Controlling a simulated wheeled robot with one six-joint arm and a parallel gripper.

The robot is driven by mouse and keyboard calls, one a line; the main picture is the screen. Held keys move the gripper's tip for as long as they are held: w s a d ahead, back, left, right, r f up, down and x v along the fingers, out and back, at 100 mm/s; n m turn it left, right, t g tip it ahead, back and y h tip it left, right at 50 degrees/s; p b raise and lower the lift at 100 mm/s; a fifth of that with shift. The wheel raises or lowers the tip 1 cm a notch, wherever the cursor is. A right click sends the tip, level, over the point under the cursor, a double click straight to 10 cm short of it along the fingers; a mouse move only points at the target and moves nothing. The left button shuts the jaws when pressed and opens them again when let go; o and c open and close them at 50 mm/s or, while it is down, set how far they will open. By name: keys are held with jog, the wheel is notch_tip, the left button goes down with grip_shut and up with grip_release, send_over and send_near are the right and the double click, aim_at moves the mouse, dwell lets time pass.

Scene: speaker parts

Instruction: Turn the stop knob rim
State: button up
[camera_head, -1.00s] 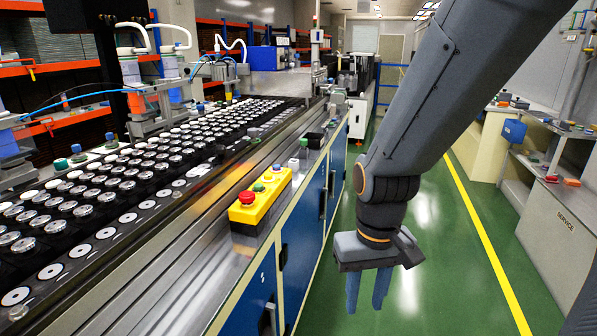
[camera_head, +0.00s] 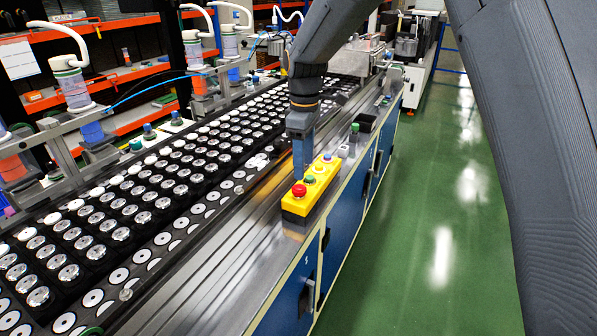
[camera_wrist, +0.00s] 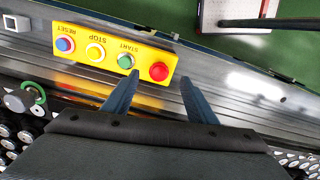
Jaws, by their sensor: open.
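The yellow control box (camera_head: 296,207) sits on the metal ledge of the line. In the wrist view the box (camera_wrist: 78,63) carries a blue RESET button (camera_wrist: 65,44), a STOP knob with a pale rim (camera_wrist: 95,52), a green START button (camera_wrist: 125,60) and a red mushroom button (camera_wrist: 159,71). My gripper (camera_head: 302,168) points down by the box's left side in the head view. In the wrist view its open, empty fingers (camera_wrist: 158,80) straddle the red button's end, with STOP left of both fingers. I cannot tell their height above the box.
Rows of speaker parts (camera_head: 150,190) fill the conveyor to the left. A green-topped post (camera_head: 354,132) and a dark tray (camera_head: 367,122) stand farther along the ledge. The green floor (camera_head: 430,210) to the right is clear. A green-ringed fitting (camera_wrist: 25,97) shows in the wrist view.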

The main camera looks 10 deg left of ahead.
aim_at(300, 187)
jog(key=shift+a+r+n, duration=0.1)
jog(key=shift+a+n, duration=0.2)
jog(key=shift+a, duration=0.25)
jog(key=shift+w+a+f, duration=0.1)
jog(key=shift+f, duration=0.2)
jog(key=shift+f+p, duration=1.4)
jog(key=shift+f, duration=2.15)
